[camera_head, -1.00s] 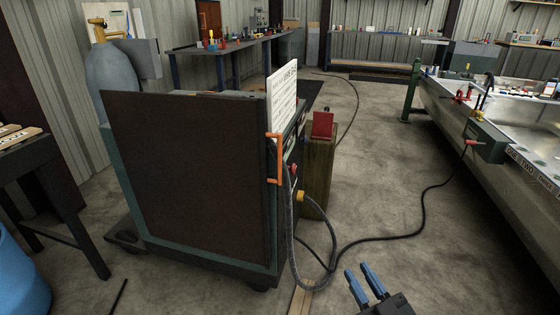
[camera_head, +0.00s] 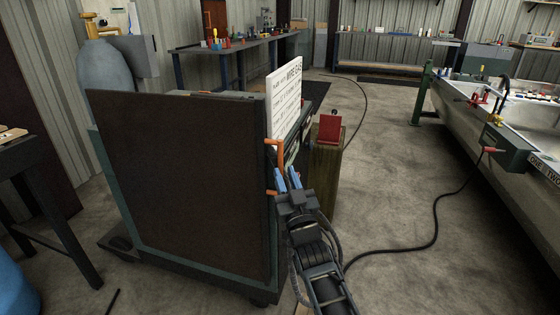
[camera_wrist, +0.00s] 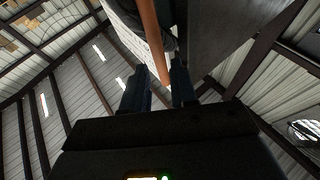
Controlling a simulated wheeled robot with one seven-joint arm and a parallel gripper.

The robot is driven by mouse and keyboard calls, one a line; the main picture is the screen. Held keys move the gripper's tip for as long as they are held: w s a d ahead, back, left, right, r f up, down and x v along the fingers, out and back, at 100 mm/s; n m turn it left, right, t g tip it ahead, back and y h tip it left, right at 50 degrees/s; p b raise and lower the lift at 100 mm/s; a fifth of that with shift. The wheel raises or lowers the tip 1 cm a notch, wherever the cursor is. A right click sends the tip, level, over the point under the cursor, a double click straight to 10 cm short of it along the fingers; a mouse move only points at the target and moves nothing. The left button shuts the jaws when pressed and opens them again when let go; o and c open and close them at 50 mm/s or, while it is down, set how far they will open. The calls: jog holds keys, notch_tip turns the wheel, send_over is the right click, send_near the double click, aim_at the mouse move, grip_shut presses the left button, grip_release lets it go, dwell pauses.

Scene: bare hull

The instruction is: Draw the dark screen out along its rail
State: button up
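The dark screen (camera_head: 180,185) is a large upright brown-black panel covering the near side of a teal-framed cart (camera_head: 150,258). An orange handle (camera_head: 274,150) stands at its right edge; the handle also shows in the wrist view (camera_wrist: 152,42). My gripper (camera_head: 288,178) is at the handle's lower part, its blue fingers pointing up towards it. In the wrist view my gripper (camera_wrist: 160,82) has its fingers apart, with the handle's end between or just beyond the tips. I cannot tell if they touch. The rail is not clearly visible.
A white sign (camera_head: 285,100) stands behind the handle. A wooden post (camera_head: 325,165) with a red item is close on the right. A black cable (camera_head: 435,215) crosses the floor towards the metal boat hull (camera_head: 480,115). A dark table (camera_head: 45,200) stands left.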

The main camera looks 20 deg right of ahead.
aim_at(281, 164)
jog(key=shift+x, duration=2.65)
grip_shut()
